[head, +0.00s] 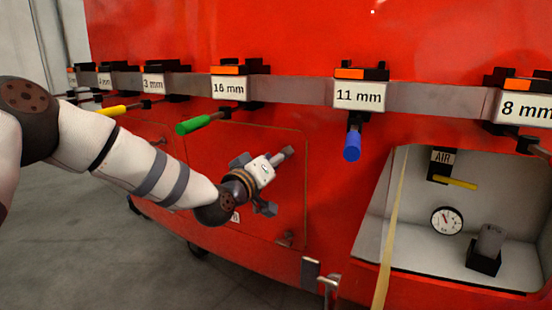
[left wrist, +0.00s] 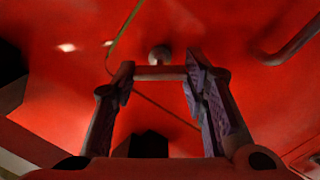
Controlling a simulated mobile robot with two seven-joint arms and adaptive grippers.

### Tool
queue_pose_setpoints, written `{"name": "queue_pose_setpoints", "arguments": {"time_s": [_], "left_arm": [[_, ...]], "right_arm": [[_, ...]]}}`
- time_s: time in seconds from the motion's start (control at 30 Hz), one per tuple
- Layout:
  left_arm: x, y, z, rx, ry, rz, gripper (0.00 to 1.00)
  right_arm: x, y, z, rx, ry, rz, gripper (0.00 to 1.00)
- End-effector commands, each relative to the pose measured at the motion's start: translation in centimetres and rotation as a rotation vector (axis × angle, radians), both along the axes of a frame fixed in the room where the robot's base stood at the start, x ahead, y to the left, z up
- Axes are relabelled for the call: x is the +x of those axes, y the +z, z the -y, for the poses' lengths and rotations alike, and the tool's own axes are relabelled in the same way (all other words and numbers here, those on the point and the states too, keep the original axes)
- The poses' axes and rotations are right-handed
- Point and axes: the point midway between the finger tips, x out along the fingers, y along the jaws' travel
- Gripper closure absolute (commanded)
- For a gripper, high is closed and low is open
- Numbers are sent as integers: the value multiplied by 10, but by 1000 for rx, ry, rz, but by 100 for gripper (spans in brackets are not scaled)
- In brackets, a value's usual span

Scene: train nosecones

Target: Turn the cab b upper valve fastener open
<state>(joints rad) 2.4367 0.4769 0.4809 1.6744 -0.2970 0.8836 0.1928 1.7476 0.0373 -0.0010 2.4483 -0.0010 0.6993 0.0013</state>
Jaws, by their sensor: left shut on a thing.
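My left gripper (head: 277,181) is at the red hatch panel (head: 220,140), below the 16 mm label. In the left wrist view my left gripper (left wrist: 160,82) has its two fingers on either end of a short reddish bar, the upper valve fastener (left wrist: 160,73). A round grey stem shows just beyond the bar, against the red surface. The bar lies across the picture between the fingertips. In the head view the fastener is hidden behind my gripper. My right gripper is not in view.
An open recess (head: 440,260) with a gauge (head: 446,220) is to the right. A metal handle (head: 327,288) stands out low at centre.

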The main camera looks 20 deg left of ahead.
Motion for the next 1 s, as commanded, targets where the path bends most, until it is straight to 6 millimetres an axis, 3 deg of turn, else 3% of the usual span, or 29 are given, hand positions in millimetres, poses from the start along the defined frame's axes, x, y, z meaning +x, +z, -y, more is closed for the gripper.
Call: {"name": "queue_pose_setpoints", "arguments": {"time_s": [0.6,1.0], "left_arm": [[0,-4,0,-565,0,-97,88],[0,-4,0,-814,-1,-138,88]], "right_arm": [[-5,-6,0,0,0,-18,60],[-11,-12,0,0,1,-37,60]]}}
